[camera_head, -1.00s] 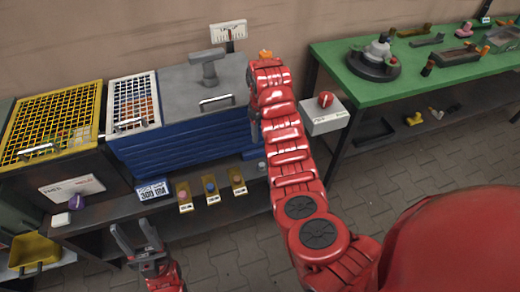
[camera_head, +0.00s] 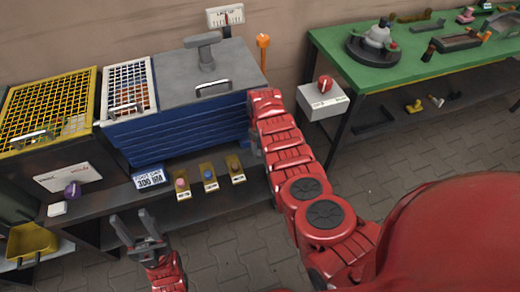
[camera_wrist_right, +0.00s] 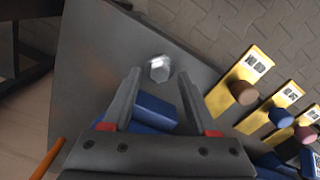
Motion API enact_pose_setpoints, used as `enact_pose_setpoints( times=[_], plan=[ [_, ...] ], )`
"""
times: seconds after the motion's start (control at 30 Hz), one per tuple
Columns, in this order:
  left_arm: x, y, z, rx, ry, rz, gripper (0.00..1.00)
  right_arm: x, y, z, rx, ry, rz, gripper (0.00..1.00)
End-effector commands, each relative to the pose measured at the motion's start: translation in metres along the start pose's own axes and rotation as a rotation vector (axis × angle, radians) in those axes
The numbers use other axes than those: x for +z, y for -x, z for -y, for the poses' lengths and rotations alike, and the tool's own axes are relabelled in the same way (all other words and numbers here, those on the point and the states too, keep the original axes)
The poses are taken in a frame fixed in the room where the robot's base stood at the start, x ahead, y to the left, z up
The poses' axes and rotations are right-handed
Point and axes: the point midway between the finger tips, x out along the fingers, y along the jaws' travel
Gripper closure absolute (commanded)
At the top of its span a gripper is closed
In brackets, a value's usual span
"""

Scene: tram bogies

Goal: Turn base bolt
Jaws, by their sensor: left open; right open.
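The base bolt (camera_wrist_right: 159,69), a silver hex head, stands on the dark grey bench top in the right wrist view. My right gripper (camera_wrist_right: 159,78) is open, its two fingers pointing toward the bolt with the tips near either side of it. I cannot tell the height gap between tips and bolt. In the head view my right arm hides the bolt, and only a dark bit of that gripper shows (camera_head: 254,146). My left gripper (camera_head: 134,217) is open and empty, in front of the bench's front edge.
A blue cabinet (camera_head: 180,137) with a grey lid stands on the bench. Several yellow-based knobs (camera_wrist_right: 244,92) line the bench's front edge. An orange-topped lever (camera_head: 263,42) stands behind. A white box with a red knob (camera_head: 322,102) and a green table (camera_head: 350,75) are at right.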

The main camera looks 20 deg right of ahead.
Motion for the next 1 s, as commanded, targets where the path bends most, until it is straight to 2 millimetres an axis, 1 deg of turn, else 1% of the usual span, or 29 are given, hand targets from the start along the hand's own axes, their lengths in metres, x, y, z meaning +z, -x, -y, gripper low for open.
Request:
enact_pose_setpoints(
  times=[0.03, 0.2, 0.47, 0.57, 0.6, 0.8, 1.0],
  plan=[
    [0.0005, 0.0028, -0.0001, 0.0, 0.0, 0.0, 0.5, -0.0003, -0.004, 0.0, -0.001, 0.0, 0.0, 0.41],
    [0.0007, 0.0042, -0.0002, 0.0, 0.0, 0.0, 0.5, -0.0013, -0.0087, 0.0002, 0.002, 0.003, -0.003, 0.41],
    [0.0006, 0.0039, -0.0002, 0.0, 0.0, 0.0, 0.5, -0.001, -0.0089, 0.0001, 0.003, 0.003, -0.003, 0.41],
    [0.0007, 0.0039, -0.0002, 0.0, 0.0, 0.0, 0.5, -0.0009, -0.009, 0.0001, 0.002, 0.003, -0.002, 0.57],
    [0.0007, 0.0039, -0.0002, 0.0, 0.0, 0.0, 0.5, -0.0009, -0.009, 0.0001, 0.002, 0.003, -0.002, 0.65],
    [0.0007, 0.0039, -0.0002, 0.0, 0.0, 0.0, 0.5, -0.0009, -0.009, 0.0002, 0.002, 0.003, -0.002, 1.0],
    [0.0006, 0.0039, -0.0002, 0.0, 0.0, 0.0, 0.5, -0.0008, -0.009, 0.0003, 0.002, 0.0, -0.002, 1.0]
  ],
)
